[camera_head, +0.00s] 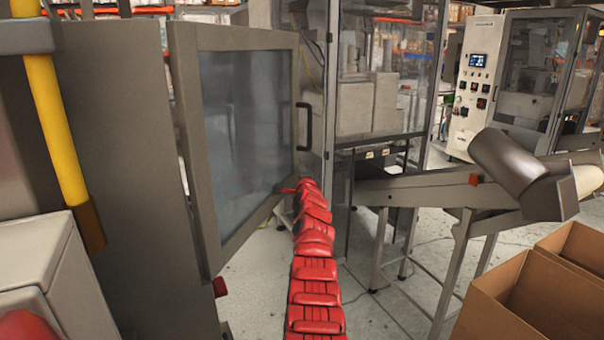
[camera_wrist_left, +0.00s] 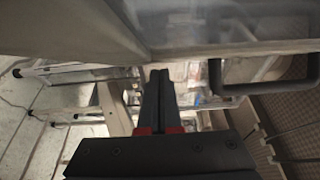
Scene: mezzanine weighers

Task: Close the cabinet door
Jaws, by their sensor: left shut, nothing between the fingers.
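The cabinet door (camera_head: 298,70) has a grey frame and a large window. It stands open at an angle beside the grey cabinet body (camera_head: 120,150). A dark upright handle (camera_head: 305,127) is on its free edge. My red left arm reaches forward from the bottom of the head view, and my left gripper (camera_head: 306,184) is just below the handle, close to the door's lower free corner. In the left wrist view the fingers (camera_wrist_left: 160,74) are shut and empty, beside the door frame (camera_wrist_left: 90,25). The handle (camera_wrist_left: 265,88) is to their right, apart from them. Contact with the door cannot be told.
A metal chute (camera_head: 430,188) on legs stands to the right of the door. Open cardboard boxes (camera_head: 535,290) are at the lower right. A glazed machine (camera_head: 385,70) stands behind. A yellow post (camera_head: 55,120) is at the left. Pale floor shows around my arm.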

